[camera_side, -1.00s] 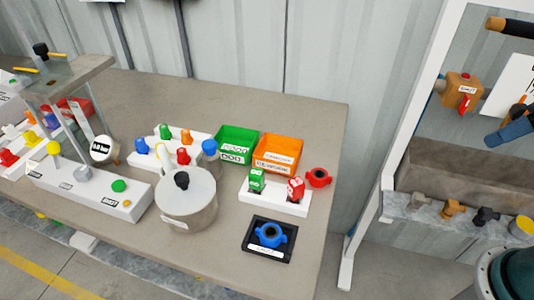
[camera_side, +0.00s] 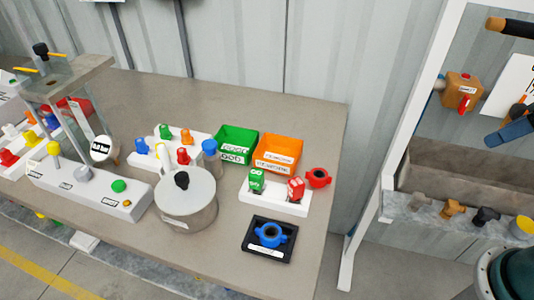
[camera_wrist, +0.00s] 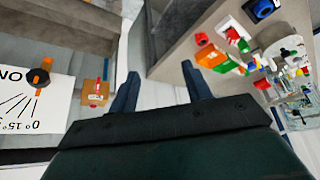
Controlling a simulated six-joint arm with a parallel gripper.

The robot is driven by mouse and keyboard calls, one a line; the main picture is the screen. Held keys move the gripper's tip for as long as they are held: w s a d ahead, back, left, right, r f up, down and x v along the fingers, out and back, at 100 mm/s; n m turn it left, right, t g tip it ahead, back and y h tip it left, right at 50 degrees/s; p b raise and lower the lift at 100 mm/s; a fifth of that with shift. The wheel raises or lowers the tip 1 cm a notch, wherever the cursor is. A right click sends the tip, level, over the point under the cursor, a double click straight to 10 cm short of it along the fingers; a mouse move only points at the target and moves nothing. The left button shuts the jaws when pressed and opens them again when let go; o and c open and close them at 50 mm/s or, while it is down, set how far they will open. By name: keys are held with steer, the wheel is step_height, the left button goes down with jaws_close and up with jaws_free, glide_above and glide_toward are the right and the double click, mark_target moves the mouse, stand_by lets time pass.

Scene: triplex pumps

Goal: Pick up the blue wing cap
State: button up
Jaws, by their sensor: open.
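The blue wing cap (camera_side: 270,234) sits in a black square tray (camera_side: 251,248) with a white label, near the front right of the table in the side view. In the wrist view the blue wing cap (camera_wrist: 263,8) is at the top right edge, partly cut off. My gripper (camera_wrist: 158,85) shows in the wrist view with its two dark fingers apart and nothing between them. It is well away from the cap.
A red wing cap (camera_side: 317,178) lies beside a white block (camera_side: 268,203) holding green and red pieces. Green (camera_side: 236,141) and orange (camera_side: 278,153) bins stand behind. A metal pot (camera_side: 187,207) stands left of the tray. A white frame (camera_side: 388,170) rises right of the table.

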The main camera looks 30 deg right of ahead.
steer(key=shift+o, duration=1.1)
steer(key=w+a+n+g+y, duration=0.1)
steer(key=w+a+n+g, duration=0.2)
steer(key=w+a, duration=1.05)
steer(key=w+a+f+g, duration=0.1)
steer(key=a+f, duration=0.2)
steer(key=a, duration=0.3)
steer(key=w+a+f+n, duration=0.1)
steer(key=w+a+f, duration=0.1)
steer(key=a+f, duration=0.2)
steer(key=w+a+f+n+g+h, duration=0.1)
steer(key=a+f, duration=0.2)
steer(key=a, duration=0.6)
steer(key=shift+w+a+f+g, duration=0.25)
steer(key=shift+a+g, duration=0.05)
steer(key=shift+a, duration=0.1)
